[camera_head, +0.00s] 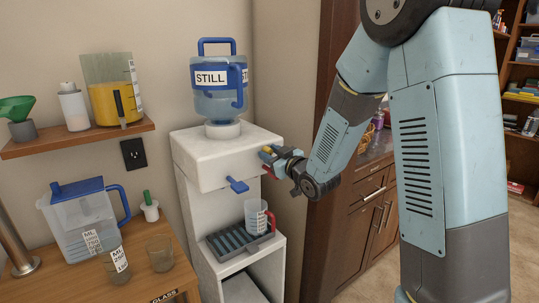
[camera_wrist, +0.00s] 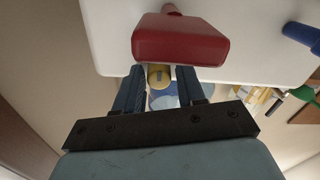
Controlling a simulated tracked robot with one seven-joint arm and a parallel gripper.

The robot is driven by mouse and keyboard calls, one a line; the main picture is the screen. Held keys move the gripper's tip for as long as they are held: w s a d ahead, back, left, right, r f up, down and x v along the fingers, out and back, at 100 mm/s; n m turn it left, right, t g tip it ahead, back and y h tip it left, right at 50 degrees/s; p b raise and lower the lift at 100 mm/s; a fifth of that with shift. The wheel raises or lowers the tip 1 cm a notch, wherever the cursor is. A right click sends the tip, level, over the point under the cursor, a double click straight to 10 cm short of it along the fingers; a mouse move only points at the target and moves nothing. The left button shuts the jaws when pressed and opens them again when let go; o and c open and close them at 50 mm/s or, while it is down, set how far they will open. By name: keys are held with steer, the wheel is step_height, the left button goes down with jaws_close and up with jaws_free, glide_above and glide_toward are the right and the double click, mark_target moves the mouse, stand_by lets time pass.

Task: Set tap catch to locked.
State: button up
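The white water dispenser (camera_head: 222,165) stands against the wall with a blue tap (camera_head: 237,185) on its front. A red tap (camera_wrist: 180,42) fills the top middle of the wrist view, in front of the dispenser's white face; in the head view only a little red shows by my gripper. A small yellow piece (camera_wrist: 159,76), which looks like the tap catch, also shows in the head view (camera_head: 267,149). My gripper (camera_head: 273,157) is at the dispenser's front right. Its fingers are apart on either side of the yellow piece, with gaps visible; contact cannot be told. The catch's setting is unclear.
A clear cup with a red handle (camera_head: 256,216) stands on the drip tray (camera_head: 224,243). A wooden table (camera_head: 170,275) with a pitcher (camera_head: 80,225) is at left. A brown cabinet (camera_head: 345,225) is at right.

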jaws_close()
